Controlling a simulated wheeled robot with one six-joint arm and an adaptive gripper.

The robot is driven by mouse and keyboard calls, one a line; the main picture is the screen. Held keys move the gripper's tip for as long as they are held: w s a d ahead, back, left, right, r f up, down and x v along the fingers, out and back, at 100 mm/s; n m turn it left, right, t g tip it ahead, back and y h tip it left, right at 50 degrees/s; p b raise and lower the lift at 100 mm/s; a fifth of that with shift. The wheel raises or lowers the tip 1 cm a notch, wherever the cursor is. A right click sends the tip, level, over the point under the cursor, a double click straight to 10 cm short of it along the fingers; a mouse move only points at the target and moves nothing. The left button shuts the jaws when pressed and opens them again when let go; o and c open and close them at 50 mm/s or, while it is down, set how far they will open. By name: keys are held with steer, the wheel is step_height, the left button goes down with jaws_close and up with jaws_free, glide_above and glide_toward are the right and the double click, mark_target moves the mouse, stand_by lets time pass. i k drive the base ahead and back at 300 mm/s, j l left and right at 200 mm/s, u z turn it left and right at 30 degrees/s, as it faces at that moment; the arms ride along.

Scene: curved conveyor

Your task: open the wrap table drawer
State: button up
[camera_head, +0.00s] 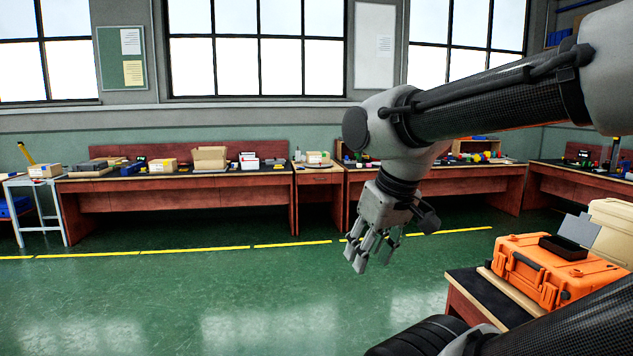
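My gripper (371,261) hangs in mid-air over the green floor, pointing down. Its fingers look spread apart, with nothing between them. No table is labelled as the wrap table. A narrow wooden unit (318,178) stands against the far wall between two long benches, with a front panel below its top that may be a drawer. The long left bench (180,198) has wide red-brown front panels and bears several boxes. I cannot make out which panel is a drawer. My gripper is well apart from all of them, and my arm hides part of the bench behind it.
An orange case (545,270) with a black tray (563,247) on it sits on a near table at the lower right, close to my arm. A white stand (38,190) is at the far left. Open green floor (200,300) with a yellow line lies before the benches.

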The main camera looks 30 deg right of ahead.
mark_target(334, 177)
steer(key=i+l+z, duration=0.15)
steer(key=i, duration=0.15)
steer(key=i+l+z, duration=0.2)
steer(key=i+z, duration=0.4)
steer(key=i, duration=1.75)
steer(key=i+j, duration=0.1)
steer(key=i, duration=4.2)
